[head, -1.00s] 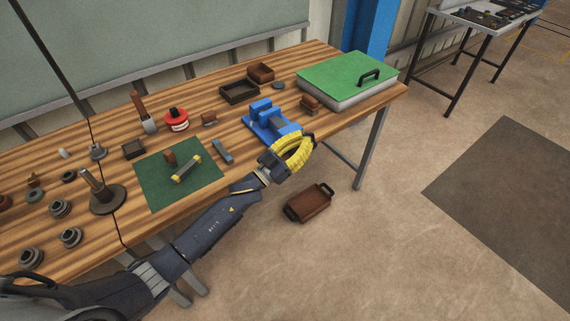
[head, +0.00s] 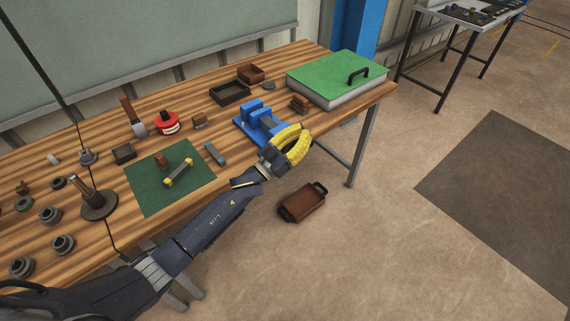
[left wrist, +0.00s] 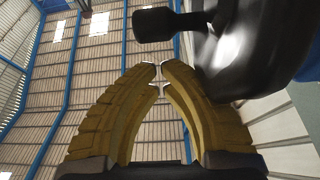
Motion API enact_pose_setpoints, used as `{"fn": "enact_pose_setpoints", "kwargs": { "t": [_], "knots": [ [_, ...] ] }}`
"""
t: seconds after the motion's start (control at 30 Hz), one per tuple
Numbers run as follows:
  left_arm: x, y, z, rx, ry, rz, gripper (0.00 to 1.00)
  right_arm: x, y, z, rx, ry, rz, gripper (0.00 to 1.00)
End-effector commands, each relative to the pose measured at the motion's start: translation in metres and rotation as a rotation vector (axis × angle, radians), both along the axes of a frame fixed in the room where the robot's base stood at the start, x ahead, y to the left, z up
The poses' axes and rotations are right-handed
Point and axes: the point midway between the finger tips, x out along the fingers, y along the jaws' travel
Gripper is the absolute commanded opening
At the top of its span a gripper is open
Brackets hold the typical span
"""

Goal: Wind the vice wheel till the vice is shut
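The blue vice (head: 247,109) stands near the front edge of the wooden bench, with a gap showing between its jaws in the head view. Its wheel is mostly hidden behind my gripper there. In the left wrist view the dark, shiny wheel (left wrist: 255,50) fills the upper right, and its black handle (left wrist: 165,24) sticks out to the left. My left gripper (head: 303,133) is just off the vice's front end. In the left wrist view its yellow fingertips (left wrist: 160,77) come together with nothing seen between them, below the handle in the picture. My right gripper is not in view.
A green-lidded box (head: 335,75) stands right of the vice. A grey block (head: 215,153) and a green mat (head: 150,198) lie to its left. A brown tray (head: 302,201) is on the floor below. Open floor lies to the right.

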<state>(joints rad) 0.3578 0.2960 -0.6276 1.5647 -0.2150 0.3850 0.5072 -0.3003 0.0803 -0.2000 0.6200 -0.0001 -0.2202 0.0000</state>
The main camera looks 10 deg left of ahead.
Motion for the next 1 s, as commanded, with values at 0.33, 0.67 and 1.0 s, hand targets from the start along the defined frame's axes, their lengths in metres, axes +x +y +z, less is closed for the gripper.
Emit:
{"fn": "enact_pose_setpoints", "kwargs": {
  "t": [0.33, 0.67, 1.0],
  "knots": [
    [-0.002, -0.002, -0.024, 0.021, 0.04, 0.003, 0.0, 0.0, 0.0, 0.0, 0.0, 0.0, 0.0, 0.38],
    [-0.011, 0.002, 0.003, 0.014, 0.023, -0.007, 0.0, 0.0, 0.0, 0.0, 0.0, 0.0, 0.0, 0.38],
    [-0.035, 0.024, 0.067, 0.003, -0.002, -0.016, 0.0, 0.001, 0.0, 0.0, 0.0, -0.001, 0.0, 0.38]
  ]
}}
